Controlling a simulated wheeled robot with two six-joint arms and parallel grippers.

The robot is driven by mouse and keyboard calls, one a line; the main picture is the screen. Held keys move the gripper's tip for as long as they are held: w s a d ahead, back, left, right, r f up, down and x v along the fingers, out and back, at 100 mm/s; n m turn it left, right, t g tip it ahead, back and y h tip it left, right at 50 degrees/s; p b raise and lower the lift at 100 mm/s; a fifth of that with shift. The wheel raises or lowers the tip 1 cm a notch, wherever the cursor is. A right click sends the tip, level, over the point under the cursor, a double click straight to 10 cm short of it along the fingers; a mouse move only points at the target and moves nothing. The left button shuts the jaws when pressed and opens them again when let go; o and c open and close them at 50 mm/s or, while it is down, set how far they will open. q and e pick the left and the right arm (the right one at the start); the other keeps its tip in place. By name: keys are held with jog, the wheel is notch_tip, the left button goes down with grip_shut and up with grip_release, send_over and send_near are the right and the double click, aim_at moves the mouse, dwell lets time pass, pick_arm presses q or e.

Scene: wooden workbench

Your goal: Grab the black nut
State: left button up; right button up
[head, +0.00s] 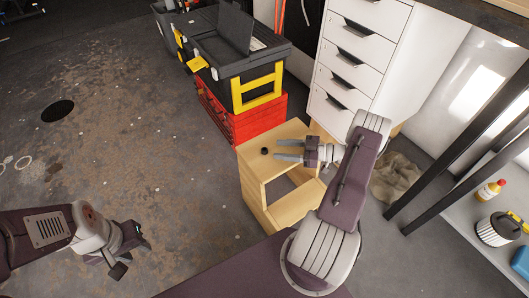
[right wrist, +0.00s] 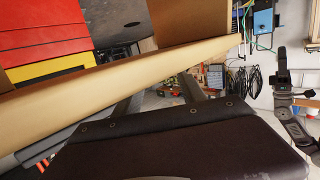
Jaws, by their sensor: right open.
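The black nut (head: 264,151) is a small dark piece on the top of a light wooden stand (head: 257,196). My right gripper (head: 278,150) is over the stand's top, its two pale fingers apart and pointing left at the nut. The nut is just beyond the fingertips, and I see nothing between the fingers. In the right wrist view the stand's wooden edge (right wrist: 120,78) crosses the picture, and I cannot make out the nut. My left gripper (head: 130,256) is at the lower left over the floor, far from the stand; its jaw opening is unclear.
A red crate (head: 240,119) with a black and yellow toolbox (head: 235,58) stands behind the stand. A white drawer cabinet (head: 352,52) is at the back right. A brown cloth (head: 396,178) lies right of the stand. The floor at left is mostly clear.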

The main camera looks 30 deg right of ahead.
aim_at(269, 153)
jog(key=b+x, duration=0.1)
jog(key=x, duration=0.1)
jog(key=b+x, duration=0.1)
jog(key=x, duration=0.1)
jog(key=shift+a+f, duration=0.25)
jog(key=shift+a, duration=0.25)
jog(key=shift+w+a, duration=0.15)
jog(key=shift+r, duration=0.1)
grip_shut()
dwell(0.7)
